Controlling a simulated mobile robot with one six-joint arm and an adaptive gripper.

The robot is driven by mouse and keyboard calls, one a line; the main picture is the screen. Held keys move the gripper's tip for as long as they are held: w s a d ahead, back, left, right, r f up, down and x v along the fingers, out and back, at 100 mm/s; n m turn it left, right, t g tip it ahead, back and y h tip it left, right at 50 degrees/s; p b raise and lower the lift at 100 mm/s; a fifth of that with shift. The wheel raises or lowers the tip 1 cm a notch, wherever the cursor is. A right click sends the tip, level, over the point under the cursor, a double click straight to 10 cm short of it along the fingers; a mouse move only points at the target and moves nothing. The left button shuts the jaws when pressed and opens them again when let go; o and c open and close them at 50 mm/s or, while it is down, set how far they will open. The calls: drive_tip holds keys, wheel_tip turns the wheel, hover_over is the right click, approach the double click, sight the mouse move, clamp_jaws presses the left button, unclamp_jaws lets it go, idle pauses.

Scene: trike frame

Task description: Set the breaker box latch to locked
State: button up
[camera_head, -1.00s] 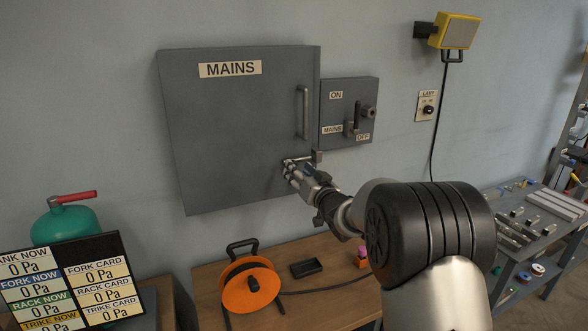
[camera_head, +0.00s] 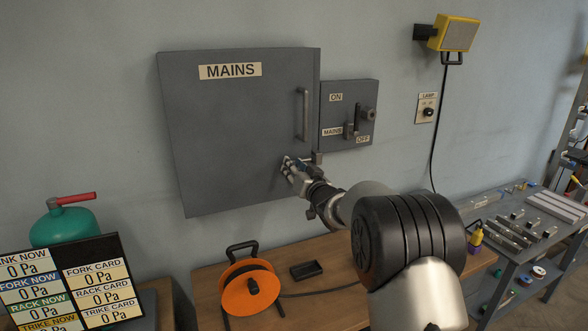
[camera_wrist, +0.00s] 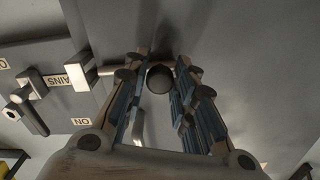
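The grey breaker box (camera_head: 235,130) labelled MAINS hangs on the wall with its door closed. Its latch (camera_head: 318,158) is at the lower right edge of the door, and my gripper (camera_head: 287,163) hides most of it in the head view. In the wrist view, a grey block with a short rod (camera_wrist: 106,70) shows left of the fingers. A dark round knob (camera_wrist: 159,79) sits between the fingertips of my gripper (camera_wrist: 161,62). The fingers stand apart on both sides of the knob; firm contact is not visible.
A vertical door handle (camera_head: 303,113) is above my gripper. The switch box (camera_head: 348,90) with ON and OFF labels is close on the right. Below are a wooden bench (camera_head: 340,262), an orange cable reel (camera_head: 250,290) and a black tray (camera_head: 306,270).

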clamp_jaws()
drive_tip(key=d+p, duration=0.1)
drive_tip(key=w+d+p, duration=0.1)
drive_tip(key=d, duration=0.1)
drive_tip(key=shift+d, duration=0.15)
idle(0.3)
drive_tip(key=shift+o, duration=2.4)
unclamp_jaws()
drive_tip(key=shift+d, duration=0.2)
drive_tip(key=shift+a, duration=0.1)
